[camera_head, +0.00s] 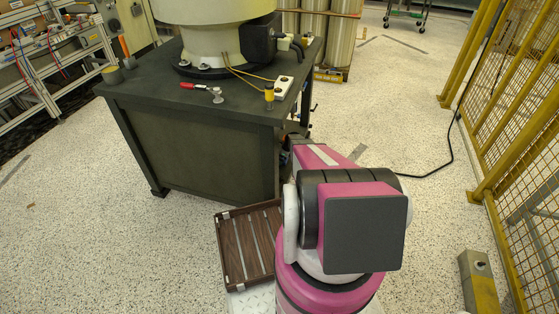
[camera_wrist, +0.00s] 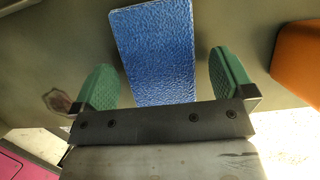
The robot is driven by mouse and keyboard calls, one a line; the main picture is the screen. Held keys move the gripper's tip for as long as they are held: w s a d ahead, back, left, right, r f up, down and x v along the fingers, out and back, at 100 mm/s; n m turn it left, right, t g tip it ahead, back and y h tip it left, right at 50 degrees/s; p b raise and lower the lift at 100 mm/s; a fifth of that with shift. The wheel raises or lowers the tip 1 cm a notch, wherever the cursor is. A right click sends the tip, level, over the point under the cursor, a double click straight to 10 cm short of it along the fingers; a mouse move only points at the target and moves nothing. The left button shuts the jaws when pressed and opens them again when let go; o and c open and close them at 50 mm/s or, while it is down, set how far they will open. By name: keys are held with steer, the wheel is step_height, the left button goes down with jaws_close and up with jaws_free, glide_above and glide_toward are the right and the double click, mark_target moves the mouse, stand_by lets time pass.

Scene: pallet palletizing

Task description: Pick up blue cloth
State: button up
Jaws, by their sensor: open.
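The blue cloth (camera_wrist: 156,52) shows in the wrist view as a flat, textured blue rectangle on a grey-green surface. My gripper (camera_wrist: 165,85) is open, with one green finger pad on each side of the cloth. The cloth's near end is hidden behind the gripper's dark crossbar. I cannot tell how far the fingers are above the surface. In the head view my arm hides the gripper, and the cloth is not visible there.
An orange object (camera_wrist: 300,62) stands at the right of the wrist view. In the head view, a dark workbench (camera_head: 190,110) carries a large machine base. A wooden slatted tray (camera_head: 232,262) sits beside my arm. Yellow mesh fencing (camera_head: 530,100) runs along the right.

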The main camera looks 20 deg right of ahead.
steer(key=shift+f, duration=0.15)
steer(key=shift+c, duration=0.3)
steer(key=c, duration=0.9)
steer(key=shift+o, duration=0.2)
